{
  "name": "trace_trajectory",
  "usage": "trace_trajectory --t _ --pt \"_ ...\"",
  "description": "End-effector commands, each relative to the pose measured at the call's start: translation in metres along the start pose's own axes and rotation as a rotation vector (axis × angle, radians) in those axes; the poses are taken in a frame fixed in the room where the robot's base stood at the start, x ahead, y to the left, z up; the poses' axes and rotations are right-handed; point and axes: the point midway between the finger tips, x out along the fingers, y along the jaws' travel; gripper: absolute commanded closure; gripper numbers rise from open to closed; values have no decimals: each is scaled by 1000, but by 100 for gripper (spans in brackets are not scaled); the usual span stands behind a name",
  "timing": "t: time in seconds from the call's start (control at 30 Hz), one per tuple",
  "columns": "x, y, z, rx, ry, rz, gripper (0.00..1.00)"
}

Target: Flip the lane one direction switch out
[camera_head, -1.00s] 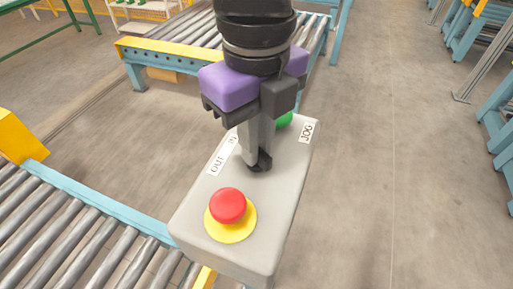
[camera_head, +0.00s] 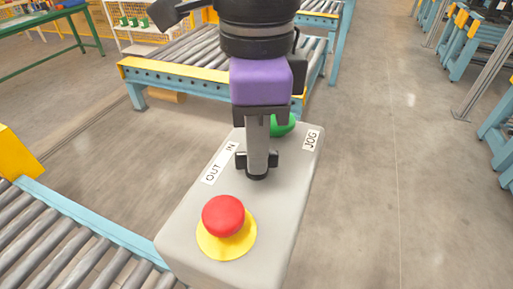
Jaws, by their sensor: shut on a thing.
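A grey control box (camera_head: 190,225) stands in front of me. The direction switch (camera_head: 257,172) is a dark knob on its top face, beside a white label (camera_head: 221,163) reading OUT and IN. My gripper (camera_head: 257,158) points down over the switch and is shut on it, its fingers hiding most of the knob. Which label the switch points to is hard to tell. A red mushroom button (camera_head: 223,215) on a yellow disc sits nearer me. A green button (camera_head: 282,125) beside the JOG label (camera_head: 312,140) is partly hidden behind my gripper.
A roller conveyor (camera_head: 60,245) with a blue frame lies at the lower left. Another conveyor (camera_head: 175,75) with a yellow edge stands behind the box. The floor (camera_head: 370,190) to the right is clear. Blue frames line the far right.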

Motion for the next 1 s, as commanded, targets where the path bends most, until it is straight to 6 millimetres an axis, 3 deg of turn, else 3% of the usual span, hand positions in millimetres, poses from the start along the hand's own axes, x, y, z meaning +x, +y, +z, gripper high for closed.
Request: trace_trajectory --t 0.4,1.0 --pt "0 0 0 -275 0 -1 100" --pt "-1 0 0 -360 0 -1 100"
